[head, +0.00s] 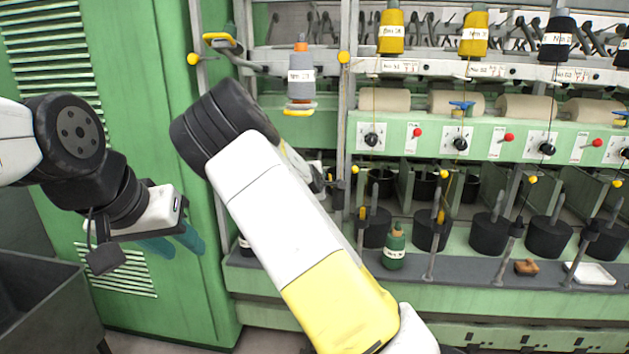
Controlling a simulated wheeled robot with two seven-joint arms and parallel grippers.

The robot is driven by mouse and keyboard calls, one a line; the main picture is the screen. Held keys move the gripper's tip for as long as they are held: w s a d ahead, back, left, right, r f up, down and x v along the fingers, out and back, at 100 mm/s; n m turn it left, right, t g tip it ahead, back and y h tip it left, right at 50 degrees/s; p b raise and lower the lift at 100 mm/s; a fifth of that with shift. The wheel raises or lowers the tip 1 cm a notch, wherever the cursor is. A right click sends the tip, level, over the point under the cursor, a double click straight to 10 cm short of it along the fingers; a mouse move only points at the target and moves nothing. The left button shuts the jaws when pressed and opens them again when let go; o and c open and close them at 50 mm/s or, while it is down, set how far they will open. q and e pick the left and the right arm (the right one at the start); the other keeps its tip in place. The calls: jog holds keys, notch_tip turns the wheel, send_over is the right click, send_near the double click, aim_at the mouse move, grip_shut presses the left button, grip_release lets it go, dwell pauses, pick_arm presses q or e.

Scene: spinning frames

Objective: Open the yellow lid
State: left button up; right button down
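I cannot tell for sure which part is the yellow lid. A flat yellow piece (219,38) sits at the top of the machine's left end, beside the green cabinet. A yellow ring (297,112) shows under a grey labelled bobbin (301,80). My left gripper (175,243) hangs at the left in front of the green cabinet, well below and apart from these pieces. Its two teal fingers look apart, with nothing seen between them. My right arm crosses the middle of the view and hides part of the machine. Its gripper fingers are not seen.
The green spinning frame (500,140) fills the right, with yellow and black bobbins (391,32) on top. A dark bin (50,310) stands lower left, below my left arm.

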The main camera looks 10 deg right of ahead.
jog(key=shift+a, duration=0.1)
dwell(0.4)
jog(key=c, duration=1.4)
grip_release()
jog(key=v, duration=0.7)
jog(key=shift+s, duration=0.4)
jog(key=shift+a, duration=0.1)
